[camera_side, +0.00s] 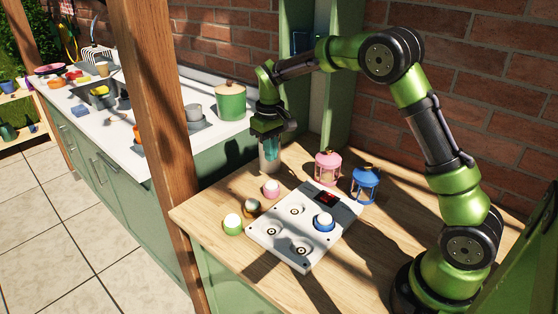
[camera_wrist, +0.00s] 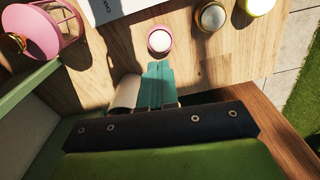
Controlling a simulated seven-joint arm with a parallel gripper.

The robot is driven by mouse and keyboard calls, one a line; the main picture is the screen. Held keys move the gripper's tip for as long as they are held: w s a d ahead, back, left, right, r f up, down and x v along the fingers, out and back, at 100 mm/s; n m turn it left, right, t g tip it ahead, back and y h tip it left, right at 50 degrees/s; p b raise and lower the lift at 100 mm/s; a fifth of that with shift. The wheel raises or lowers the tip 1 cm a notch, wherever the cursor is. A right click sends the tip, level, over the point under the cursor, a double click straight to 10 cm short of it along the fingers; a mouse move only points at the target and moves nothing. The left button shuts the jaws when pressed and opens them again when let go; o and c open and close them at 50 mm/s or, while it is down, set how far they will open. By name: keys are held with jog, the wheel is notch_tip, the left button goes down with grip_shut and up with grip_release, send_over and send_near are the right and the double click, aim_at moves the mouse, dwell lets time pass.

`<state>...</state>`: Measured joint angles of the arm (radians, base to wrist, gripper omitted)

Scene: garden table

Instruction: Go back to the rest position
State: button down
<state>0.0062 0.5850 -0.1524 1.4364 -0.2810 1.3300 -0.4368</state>
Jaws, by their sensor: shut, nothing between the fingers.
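My gripper (camera_side: 272,157) hangs pointing down over the far left part of the wooden table (camera_side: 215,207), above and clear of the white board. Its teal fingers are together with nothing between them; they also show in the wrist view (camera_wrist: 159,66). A beige cylinder (camera_wrist: 126,91) stands close beside the fingers, and it is partly hidden behind them in the side view (camera_side: 265,162). I cannot tell whether they touch. A pink cup with a white top (camera_side: 271,190) sits on the table near the fingertips.
A white board (camera_side: 281,243) with round pads carries a blue cup (camera_side: 324,223). A green cup (camera_side: 232,229) and a bronze one (camera_side: 253,208) stand left of it. A pink lantern (camera_side: 327,170) and a blue lantern (camera_side: 365,187) stand behind. A wooden post (camera_side: 160,120) rises left.

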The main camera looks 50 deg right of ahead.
jog(key=shift+r, duration=0.1)
jog(key=s+a+r+m+t, duration=0.1)
jog(key=s+a+r+t, duration=0.1)
jog(key=s, duration=0.6)
jog(key=s+a+r+m+t+y, duration=0.1)
jog(key=s+a+r+t, duration=0.1)
jog(key=s+r, duration=0.4)
jog(key=s+a+r+t+y, duration=0.1)
jog(key=s+a+r+t, duration=0.2)
jog(key=s, duration=0.7)
jog(key=shift+s+a+r+m, duration=0.35)
jog(key=shift+a+r, duration=0.25)
jog(key=shift+a, duration=0.2)
